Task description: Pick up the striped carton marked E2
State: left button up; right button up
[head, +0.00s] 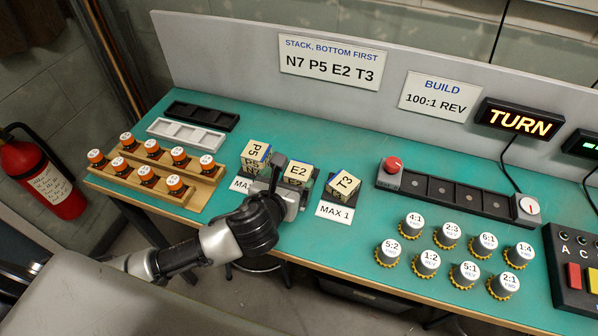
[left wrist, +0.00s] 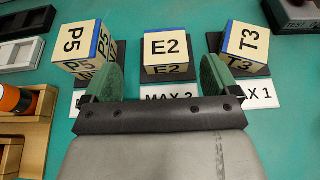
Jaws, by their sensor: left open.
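The carton marked E2 (head: 298,172) is cream with a blue edge and dark lower sides. It sits on a dark pad behind a MAX label, between the P5 and T3 cartons. It also shows in the left wrist view (left wrist: 167,47), ahead of and between the fingers. My left gripper (head: 290,187) is open at the E2 carton, and its green-padded fingers (left wrist: 162,68) stand apart with nothing held. One finger is toward the P5 side, the other toward the T3 side. Whether either finger touches the carton I cannot tell. My right gripper is not in view.
The P5 carton (head: 256,152) stands close on the left, the T3 carton (head: 343,186) on the right. A wooden rack (head: 205,186) with orange-capped bottles is further left. Numbered gears (head: 427,262) and a dark strip with a red knob (head: 393,165) lie right. Bare green bench (head: 330,235) lies in front.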

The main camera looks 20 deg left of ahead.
aim_at(299, 171)
pick_arm(q)
jog(key=x, duration=0.6)
jog(key=shift+d+f, duration=0.15)
jog(key=shift+d, duration=0.2)
jog(key=shift+s, duration=0.1)
jog(key=c, duration=1)
